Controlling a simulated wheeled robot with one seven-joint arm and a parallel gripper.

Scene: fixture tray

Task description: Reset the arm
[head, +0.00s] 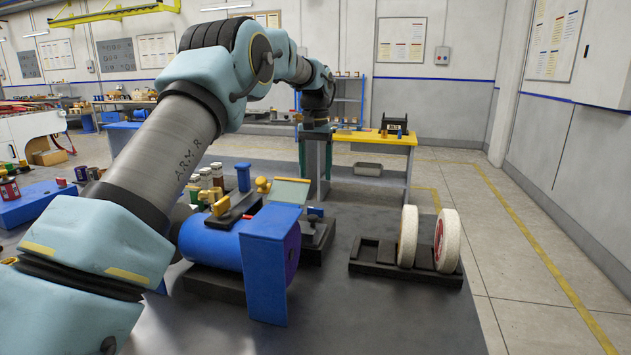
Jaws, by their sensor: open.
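My arm reaches in from the lower left, bends at a high elbow and comes down near the middle of the head view. My gripper (315,178) points down at its end, beyond the blue cylinder fixture. Its two dark fingers look apart, with nothing seen held between them. A black rack (374,262) on the grey table to the right holds two upright pale discs (408,236). My gripper is to the left of these discs and apart from them.
A blue cylinder fixture (212,246) with a blue upright plate (265,275) stands on the grey table (400,318), close to my arm. Small jars stand behind it. A blue tray (40,203) is at left. A yellow-topped bench (370,138) stands behind. The table's front right is clear.

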